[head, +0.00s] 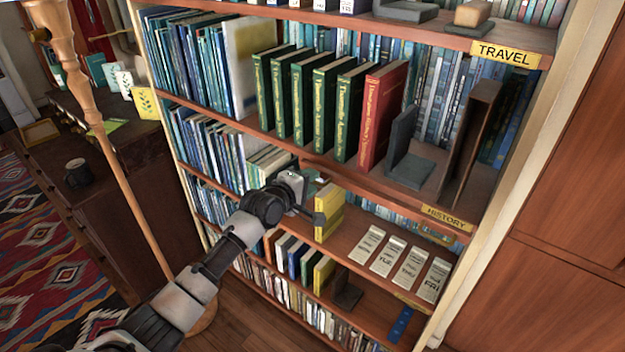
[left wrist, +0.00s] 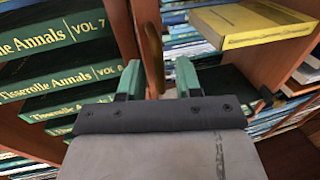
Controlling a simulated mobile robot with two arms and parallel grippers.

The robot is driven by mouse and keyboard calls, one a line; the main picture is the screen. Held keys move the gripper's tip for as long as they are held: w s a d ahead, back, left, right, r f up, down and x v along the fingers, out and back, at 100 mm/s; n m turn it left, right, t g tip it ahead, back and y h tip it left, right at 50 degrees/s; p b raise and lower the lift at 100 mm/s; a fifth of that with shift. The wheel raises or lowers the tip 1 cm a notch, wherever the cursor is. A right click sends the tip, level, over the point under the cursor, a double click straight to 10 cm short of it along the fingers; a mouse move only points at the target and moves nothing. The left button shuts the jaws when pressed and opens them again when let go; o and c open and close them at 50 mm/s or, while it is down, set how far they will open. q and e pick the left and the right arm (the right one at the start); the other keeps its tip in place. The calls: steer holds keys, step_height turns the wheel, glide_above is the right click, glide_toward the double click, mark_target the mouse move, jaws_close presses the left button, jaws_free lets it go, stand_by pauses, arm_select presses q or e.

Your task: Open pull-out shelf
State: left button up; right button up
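The pull-out shelf is not clearly told apart in the head view. A wooden shelf board (head: 400,197) runs under the green and red history books, just above my left gripper. My left gripper (head: 317,198) is at the front of the bookcase, beside a yellow book (head: 332,212). In the left wrist view, its two green fingers (left wrist: 158,80) stand apart. A narrow brownish-gold piece (left wrist: 152,55), which looks like a handle, stands upright between them in the picture, in front of a wooden board edge. I cannot tell whether the fingers touch it. My right gripper is not in view.
Green books (head: 300,95) and a red book (head: 382,112) stand above, with a grey bookend (head: 405,150). Several day cards (head: 400,262) lie on the shelf below. A wooden pole (head: 110,150) stands left of my arm. Floor shows below left.

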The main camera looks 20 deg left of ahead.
arm_select(q)
steer(key=shift+w+d+f, duration=0.1)
steer(key=shift+w+d, duration=0.15)
steer(key=shift+w, duration=0.4)
jaws_close()
